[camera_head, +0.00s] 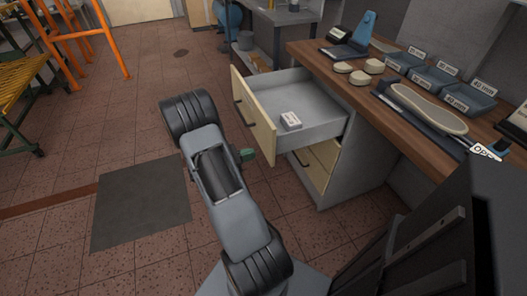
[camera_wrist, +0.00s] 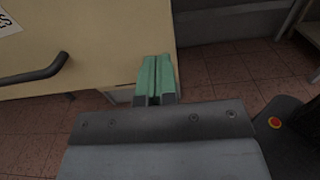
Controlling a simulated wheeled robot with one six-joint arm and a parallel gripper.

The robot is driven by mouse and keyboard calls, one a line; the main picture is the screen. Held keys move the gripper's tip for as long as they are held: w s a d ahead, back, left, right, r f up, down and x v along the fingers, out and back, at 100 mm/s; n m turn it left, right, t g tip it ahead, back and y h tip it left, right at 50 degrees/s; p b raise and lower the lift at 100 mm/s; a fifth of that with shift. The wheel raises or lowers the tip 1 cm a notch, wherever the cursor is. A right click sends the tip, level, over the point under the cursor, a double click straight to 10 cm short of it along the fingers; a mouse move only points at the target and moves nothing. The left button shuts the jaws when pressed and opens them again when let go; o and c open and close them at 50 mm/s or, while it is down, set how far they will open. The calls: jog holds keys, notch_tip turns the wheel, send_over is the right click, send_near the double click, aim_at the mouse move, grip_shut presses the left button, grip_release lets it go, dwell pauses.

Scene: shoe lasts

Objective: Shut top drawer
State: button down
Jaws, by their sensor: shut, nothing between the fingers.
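The top drawer (camera_head: 253,119) of the desk is pulled far out in the head view, with a cream front, a dark bar handle (camera_head: 243,113) and a grey inside. A small white box (camera_head: 291,121) lies in it. The drawer front fills the upper left of the wrist view (camera_wrist: 100,45), with part of its handle (camera_wrist: 35,72). My gripper (camera_wrist: 157,78) has green fingers, shut and empty, in front of the drawer face near its right edge. In the head view my gripper (camera_head: 247,154) is partly hidden by my arm. I cannot tell whether the fingertips touch the front.
The wooden desktop (camera_head: 395,115) holds a shoe sole (camera_head: 428,108), round pale pieces and several grey bins (camera_head: 434,78). Orange frames (camera_head: 80,40) stand at the far left. A dark mat (camera_head: 142,200) lies on the open tiled floor.

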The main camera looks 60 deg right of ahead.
aim_at(270, 148)
jog(key=shift+x, duration=2.75)
